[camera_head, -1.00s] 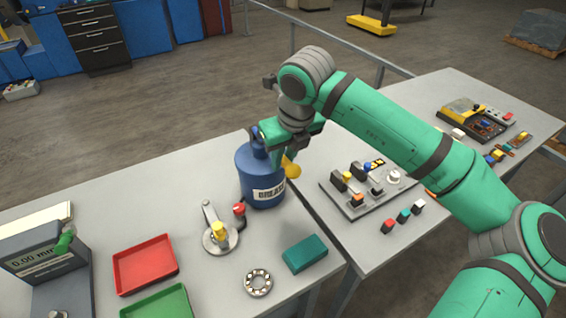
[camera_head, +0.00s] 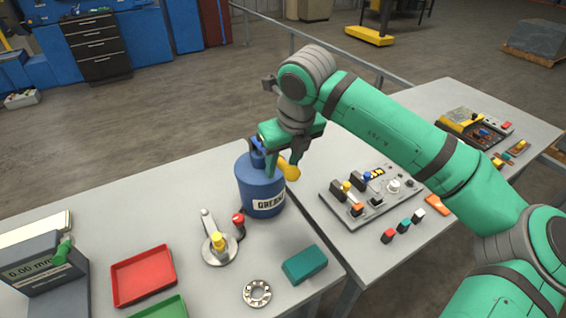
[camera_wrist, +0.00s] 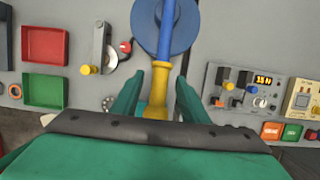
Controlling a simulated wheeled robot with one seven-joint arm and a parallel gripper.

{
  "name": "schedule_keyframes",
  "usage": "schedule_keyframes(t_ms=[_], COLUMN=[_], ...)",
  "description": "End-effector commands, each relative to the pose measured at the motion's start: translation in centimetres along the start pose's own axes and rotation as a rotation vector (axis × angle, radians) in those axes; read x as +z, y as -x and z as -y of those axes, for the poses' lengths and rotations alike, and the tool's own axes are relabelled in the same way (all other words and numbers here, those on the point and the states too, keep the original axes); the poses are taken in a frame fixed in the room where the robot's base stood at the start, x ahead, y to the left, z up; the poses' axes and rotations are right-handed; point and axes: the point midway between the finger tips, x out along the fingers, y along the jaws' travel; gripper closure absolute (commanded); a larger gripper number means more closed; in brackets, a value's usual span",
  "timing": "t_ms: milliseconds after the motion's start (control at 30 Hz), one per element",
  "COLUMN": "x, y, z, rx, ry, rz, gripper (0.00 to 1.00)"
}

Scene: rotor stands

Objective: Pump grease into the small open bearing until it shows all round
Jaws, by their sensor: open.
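The grease pump is a blue can (camera_head: 262,188) labelled GREASE, standing upright near the right edge of the left table. A blue lever with a yellow grip (camera_head: 288,170) runs from its top. My gripper (camera_head: 278,160) is at this lever, above the can. In the wrist view the open fingers of my gripper (camera_wrist: 157,97) stand on either side of the yellow grip (camera_wrist: 156,98), with gaps showing; the can (camera_wrist: 165,22) is beyond. The small open bearing (camera_head: 257,293), a ring with balls showing, lies flat on the table in front of the can. Any grease in it is too small to tell.
A round-based fixture (camera_head: 219,248) with a yellow knob stands left of the can. A teal block (camera_head: 305,264), red tray (camera_head: 143,275), green tray (camera_head: 160,308) and gauge (camera_head: 45,265) share the table. A switch panel (camera_head: 345,210) is on the right table.

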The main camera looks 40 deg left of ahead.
Motion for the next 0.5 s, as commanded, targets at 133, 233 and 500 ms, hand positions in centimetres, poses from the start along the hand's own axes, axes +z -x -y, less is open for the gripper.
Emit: schedule_keyframes(t_ms=[133, 233, 500], x=[0.3, 0.6, 1.3], y=[0.9, 1.7, 3.9], z=[0.0, 0.0, 0.0], rx=[-0.003, -0.001, -0.002], ry=[0.001, 0.001, 0.001], rz=[0.002, 0.002, 0.002], gripper=[0.59, 0.59, 0.59])
